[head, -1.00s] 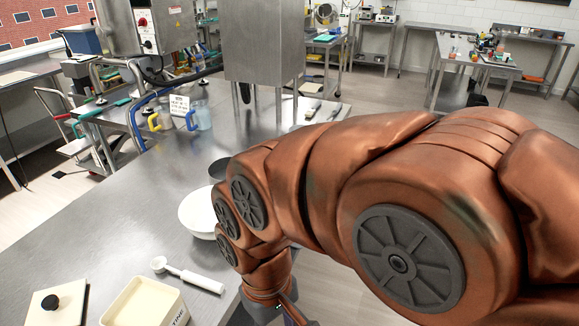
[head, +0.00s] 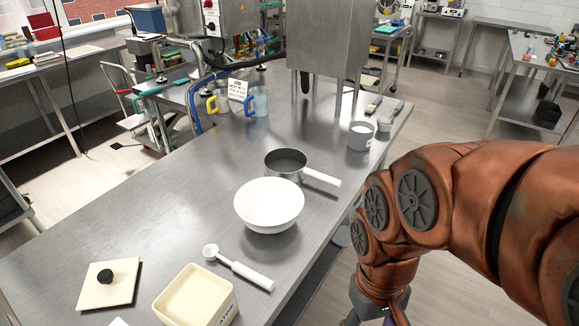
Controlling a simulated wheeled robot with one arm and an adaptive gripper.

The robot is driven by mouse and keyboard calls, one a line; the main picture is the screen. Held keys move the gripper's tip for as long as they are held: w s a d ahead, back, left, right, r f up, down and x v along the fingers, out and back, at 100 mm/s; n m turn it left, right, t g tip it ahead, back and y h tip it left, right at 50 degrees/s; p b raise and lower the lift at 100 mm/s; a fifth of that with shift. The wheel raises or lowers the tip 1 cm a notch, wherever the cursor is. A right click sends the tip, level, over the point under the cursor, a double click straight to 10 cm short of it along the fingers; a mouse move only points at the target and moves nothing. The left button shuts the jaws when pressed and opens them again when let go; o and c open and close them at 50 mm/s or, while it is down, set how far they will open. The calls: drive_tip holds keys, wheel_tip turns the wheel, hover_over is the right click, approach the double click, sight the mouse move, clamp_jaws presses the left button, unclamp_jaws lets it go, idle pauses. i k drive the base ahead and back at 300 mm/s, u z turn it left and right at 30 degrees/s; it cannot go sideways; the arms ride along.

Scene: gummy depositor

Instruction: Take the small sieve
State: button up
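A small round-headed tool with a white handle (head: 240,268), which looks like the small sieve, lies on the metal table (head: 120,225) near its front edge. Its head points left and its handle points right. The mesh is too small to make out. My gripper (head: 377,316) is at the bottom edge of the head view, right of the tool and beyond the table's edge, apart from it. Its fingers are mostly cut off by the frame, so its opening does not show.
A white bowl (head: 269,207) stands behind the tool, with a pan (head: 287,164) behind it. A cream tub (head: 205,305) is in front, and a cream lid with a black knob (head: 108,290) lies left. A grey mug (head: 361,137) and jugs (head: 258,103) stand farther back. The table's left side is clear.

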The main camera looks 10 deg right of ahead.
sight(291, 164)
drive_tip(key=u, duration=2.45)
drive_tip(key=k, duration=1.05)
drive_tip(key=z, duration=1.35)
drive_tip(key=i, duration=0.5)
drive_tip(key=z, duration=0.05)
